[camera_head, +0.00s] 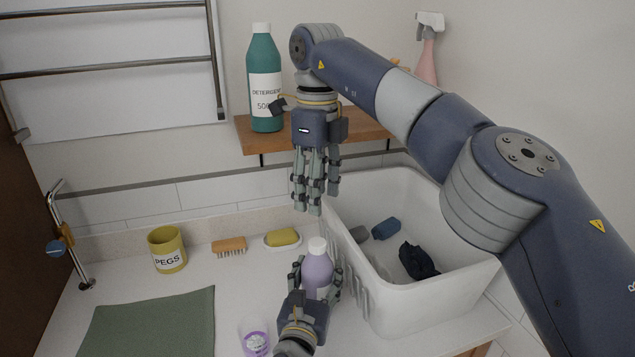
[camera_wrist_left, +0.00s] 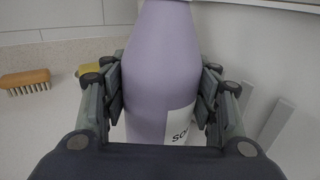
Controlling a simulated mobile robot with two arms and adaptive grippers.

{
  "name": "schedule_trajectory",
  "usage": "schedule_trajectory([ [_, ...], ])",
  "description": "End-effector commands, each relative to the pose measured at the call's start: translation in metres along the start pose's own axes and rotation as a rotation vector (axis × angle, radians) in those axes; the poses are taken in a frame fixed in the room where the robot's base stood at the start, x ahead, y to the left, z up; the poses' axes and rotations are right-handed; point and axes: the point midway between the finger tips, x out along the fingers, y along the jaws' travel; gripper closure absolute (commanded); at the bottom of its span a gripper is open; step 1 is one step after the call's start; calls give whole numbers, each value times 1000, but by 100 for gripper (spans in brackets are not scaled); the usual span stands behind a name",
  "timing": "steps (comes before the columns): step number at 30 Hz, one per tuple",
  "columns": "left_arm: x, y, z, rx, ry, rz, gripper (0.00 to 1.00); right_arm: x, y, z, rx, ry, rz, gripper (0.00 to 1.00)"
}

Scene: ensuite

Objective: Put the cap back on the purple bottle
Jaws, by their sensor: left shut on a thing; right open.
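The purple bottle (camera_head: 316,270) stands upright near the basin's left side. A white cap (camera_head: 317,245) shows at the top of its neck; how tightly it sits cannot be told. My left gripper (camera_head: 313,285) is shut around the bottle's body. The left wrist view shows its fingers on both sides of the bottle (camera_wrist_left: 160,75), whose label is partly hidden and whose top is out of frame. My right gripper (camera_head: 312,205) is open and empty, fingers pointing down, just above the white cap and apart from it.
A white basin (camera_head: 450,283) holding dark cloths stands right of the bottle. A shelf (camera_head: 363,124) with a green detergent bottle (camera_head: 265,85) is behind. A peg pot (camera_head: 167,250), brush (camera_head: 229,246), yellow sponge (camera_head: 283,238), green mat (camera_head: 150,325) and small cup (camera_head: 256,342) lie left.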

Motion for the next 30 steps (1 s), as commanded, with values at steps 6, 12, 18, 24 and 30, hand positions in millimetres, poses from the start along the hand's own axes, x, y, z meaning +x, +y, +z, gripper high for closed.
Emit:
schedule_trajectory([
  [6, 0, 0, 0, 0, 1, 0, 100, -13, 1, 0, 0, 0, 0, 51],
  [12, 0, 0, 0, 0, 1, 0, 100, -15, 0, 0, 0, 0, 1, 51],
  [18, 0, 0, 0, 0, 1, 0, 36, -14, 0, 0, 0, 0, 1, 51],
  [24, 0, 0, 0, 0, 0, 0, 21, -14, 0, 0, 0, 0, 1, 51],
  [30, 0, 0, 0, 0, 0, 0, 21, -14, 0, 0, 0, 0, 1, 51],
])
